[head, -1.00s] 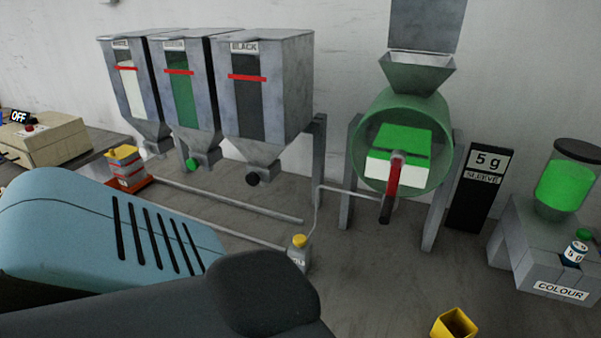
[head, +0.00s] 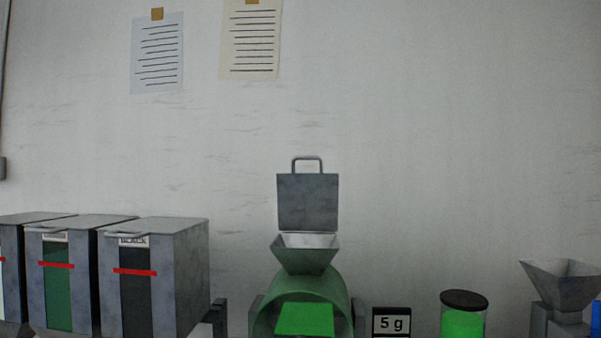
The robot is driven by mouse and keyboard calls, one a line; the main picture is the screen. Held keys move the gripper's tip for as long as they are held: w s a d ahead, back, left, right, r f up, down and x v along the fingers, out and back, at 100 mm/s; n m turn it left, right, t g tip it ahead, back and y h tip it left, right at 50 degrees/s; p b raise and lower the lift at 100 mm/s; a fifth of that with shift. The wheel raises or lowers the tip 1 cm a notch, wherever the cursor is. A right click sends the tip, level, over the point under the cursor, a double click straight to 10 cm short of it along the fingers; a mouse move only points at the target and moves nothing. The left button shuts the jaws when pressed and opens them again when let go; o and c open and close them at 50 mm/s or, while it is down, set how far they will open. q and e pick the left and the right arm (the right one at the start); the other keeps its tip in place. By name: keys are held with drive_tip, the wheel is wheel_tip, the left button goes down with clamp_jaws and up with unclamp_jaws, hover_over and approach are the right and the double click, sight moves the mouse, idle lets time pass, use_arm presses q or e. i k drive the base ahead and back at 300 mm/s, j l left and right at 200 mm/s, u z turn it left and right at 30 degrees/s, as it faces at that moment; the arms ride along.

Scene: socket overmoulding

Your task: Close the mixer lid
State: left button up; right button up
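The mixer lid (head: 307,202) is a grey square plate with a handle (head: 307,160) on its top edge. It stands upright, open, behind the mixer's grey hopper (head: 305,254). The hopper sits on the green mixer drum (head: 341,291), whose lower part is cut off by the bottom of the head view. A bright green shape (head: 304,319) shows at the drum's front. Neither gripper is in view.
Grey bins with red bands, one labelled black (head: 190,265), stand to the left. Right of the mixer are a "5 g" sign (head: 391,323), a green jar with a dark cap (head: 463,317) and another grey funnel (head: 563,283). Paper sheets (head: 157,52) hang on the wall (head: 430,130).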

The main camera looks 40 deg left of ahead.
sight(308, 203)
drive_tip(key=u, duration=2.5)
drive_tip(key=k+l, duration=0.45)
drive_tip(key=k, duration=0.15)
drive_tip(key=k+l, duration=0.45)
drive_tip(key=k+z, duration=0.05)
drive_tip(key=k, duration=0.1)
